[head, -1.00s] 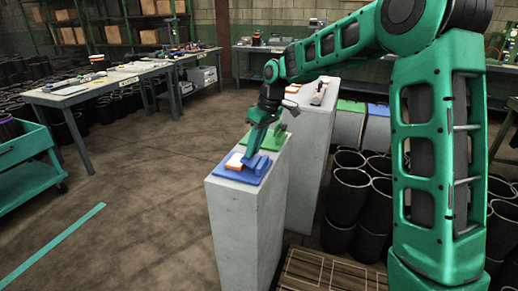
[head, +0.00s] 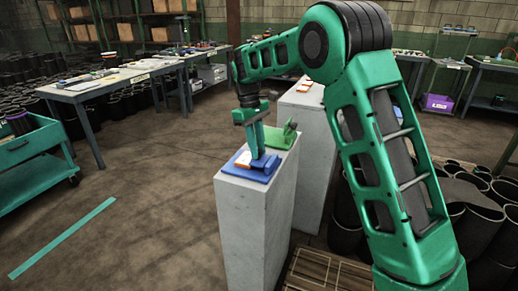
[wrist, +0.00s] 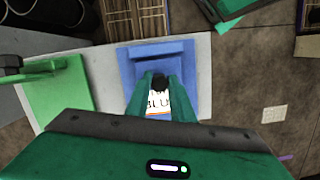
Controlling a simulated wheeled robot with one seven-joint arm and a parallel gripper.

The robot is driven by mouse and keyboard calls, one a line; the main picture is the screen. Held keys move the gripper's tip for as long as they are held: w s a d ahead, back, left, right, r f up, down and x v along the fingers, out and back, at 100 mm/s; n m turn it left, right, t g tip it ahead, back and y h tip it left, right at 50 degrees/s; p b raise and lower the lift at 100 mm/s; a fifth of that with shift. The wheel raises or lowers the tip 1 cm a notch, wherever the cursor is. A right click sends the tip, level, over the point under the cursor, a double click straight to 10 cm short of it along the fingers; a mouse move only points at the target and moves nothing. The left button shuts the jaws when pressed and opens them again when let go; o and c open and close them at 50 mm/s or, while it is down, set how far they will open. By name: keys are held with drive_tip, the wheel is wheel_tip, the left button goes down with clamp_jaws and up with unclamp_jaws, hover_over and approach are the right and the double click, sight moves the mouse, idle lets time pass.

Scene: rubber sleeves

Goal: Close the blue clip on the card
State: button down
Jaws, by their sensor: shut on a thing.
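The blue clip (head: 264,175) lies on top of a grey pedestal; its base also shows in the wrist view (wrist: 190,70). A white and orange card (head: 243,160) sits on the clip's left part. In the wrist view the card (wrist: 158,102), with lettering partly hidden, shows between my fingers. My gripper (head: 258,154) points straight down at the clip, beside the card. Its fingertips (wrist: 160,80) come close together over the blue clip and are shut on part of it. The fingers hide which part they grip and how the clip meets the card.
A green clip (head: 283,137) stands on the same pedestal, just behind the blue one. Another grey pedestal (head: 308,130) is behind it. A wooden pallet (head: 322,272) and black rubber sleeves lie to the right.

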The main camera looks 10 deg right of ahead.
drive_tip(key=shift+f, duration=0.2)
drive_tip(key=c, duration=1.5)
unclamp_jaws()
drive_tip(key=shift+a, duration=0.1)
drive_tip(key=shift+c, duration=0.2)
drive_tip(key=shift+r, duration=0.1)
drive_tip(key=shift+w+r, duration=0.1)
drive_tip(key=shift+r, duration=0.1)
wheel_tip(320, 180, up, 10)
drive_tip(key=w+a, duration=0.1)
drive_tip(key=shift+w+a, duration=0.15)
drive_tip(key=shift+w, duration=0.2)
